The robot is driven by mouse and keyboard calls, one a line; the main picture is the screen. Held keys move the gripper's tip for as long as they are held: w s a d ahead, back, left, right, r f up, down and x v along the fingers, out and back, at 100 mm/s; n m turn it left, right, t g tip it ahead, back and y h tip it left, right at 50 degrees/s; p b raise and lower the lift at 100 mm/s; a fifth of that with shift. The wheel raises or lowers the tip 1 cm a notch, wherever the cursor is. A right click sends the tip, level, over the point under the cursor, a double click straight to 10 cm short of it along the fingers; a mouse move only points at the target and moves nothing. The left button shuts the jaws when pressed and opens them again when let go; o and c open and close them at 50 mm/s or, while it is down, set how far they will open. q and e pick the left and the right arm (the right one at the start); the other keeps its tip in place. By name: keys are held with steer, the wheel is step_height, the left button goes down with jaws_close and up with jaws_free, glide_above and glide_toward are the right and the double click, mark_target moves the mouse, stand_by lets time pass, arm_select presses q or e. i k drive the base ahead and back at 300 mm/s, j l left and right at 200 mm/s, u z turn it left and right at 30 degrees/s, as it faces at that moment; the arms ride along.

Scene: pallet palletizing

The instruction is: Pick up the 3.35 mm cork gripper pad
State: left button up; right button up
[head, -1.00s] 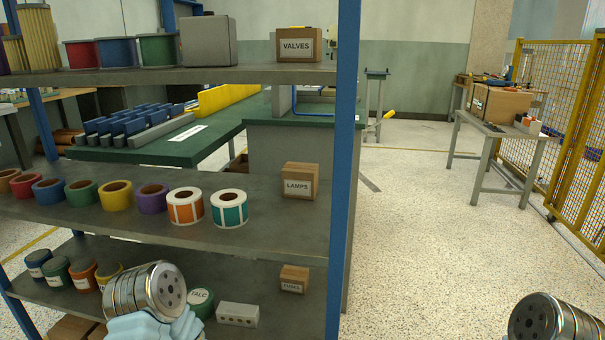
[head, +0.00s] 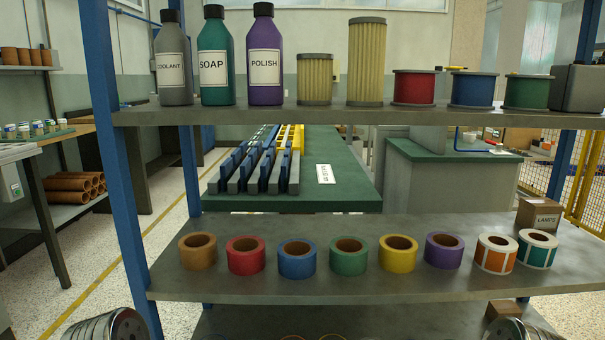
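I cannot make out a cork gripper pad in the head view. A shelf rack with blue posts stands in front of me, and its middle shelf (head: 330,285) holds a row of tape rolls: brown (head: 198,253), red (head: 246,256), blue (head: 297,260), green (head: 348,257), yellow (head: 398,254) and purple (head: 443,251), plus two label rolls, orange (head: 495,254) and teal (head: 537,250). Neither gripper shows. Only metal arm parts of mine show at the bottom left and bottom right corners.
The top shelf (head: 330,113) holds bottles, filters and colored spools. A LAMPS box (head: 538,216) stands at the middle shelf's right end. Behind is a green-topped table (head: 345,165) with blue-and-grey parts. Free floor (head: 165,220) lies left of the rack; a workbench stands further left.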

mark_target(244, 146)
steer(key=j, duration=1.45)
steer(key=j+z, duration=0.45)
steer(key=j, duration=1.1)
steer(key=k, duration=0.25)
steer(key=k+u, duration=0.2)
steer(key=u, duration=0.2)
steer(key=k+j+u, duration=0.15)
steer(key=u, duration=0.3)
steer(key=i+j, duration=0.1)
steer(key=i, duration=0.4)
steer(key=i+j+z, duration=0.15)
steer(key=i, duration=0.35)
steer(key=i+j, duration=0.15)
steer(key=i, duration=0.35)
steer(key=i+j+z, duration=0.1)
steer(key=i, duration=3.05)
steer(key=i+j, duration=0.1)
steer(key=i, duration=0.5)
steer(key=i+j, duration=0.1)
steer(key=i, duration=0.5)
steer(key=i+j, duration=0.1)
steer(key=i, duration=0.5)
steer(key=z, duration=2.9)
